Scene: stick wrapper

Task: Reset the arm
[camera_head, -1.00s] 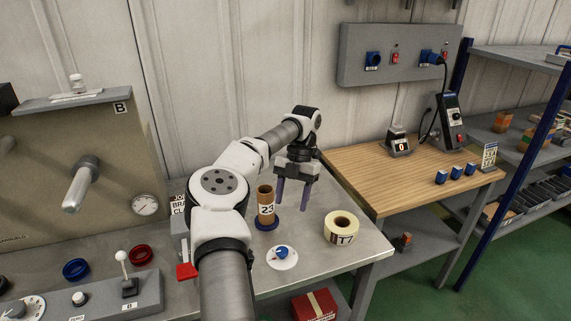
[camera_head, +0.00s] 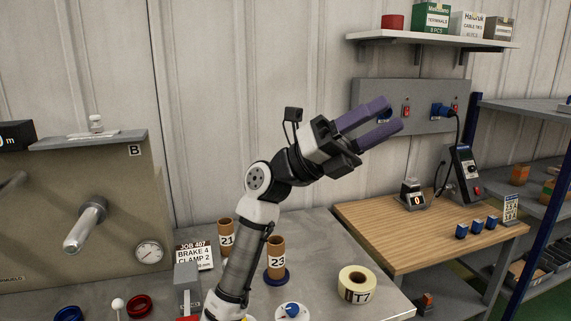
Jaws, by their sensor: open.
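My gripper (camera_head: 377,121) is raised high in front of the back wall, pointing up and to the right. Its two purple fingers are apart with nothing between them. It is well clear of the metal bench (camera_head: 330,255) below. My arm rises from the lower middle of the view, bent at the elbow. The brown tube marked 23 (camera_head: 277,258) stands upright on a blue round base, right of my forearm. The tube marked 21 (camera_head: 226,237) stands behind my forearm. The yellow roll marked T7 (camera_head: 356,285) lies on the bench to the right.
A machine panel marked B (camera_head: 75,215) with a gauge and a spindle stands at left. A job sign (camera_head: 193,256) stands near tube 21. A wooden table (camera_head: 430,222) is at right. A wall shelf (camera_head: 430,40) with boxes and a grey socket panel (camera_head: 395,92) are near my gripper in the picture.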

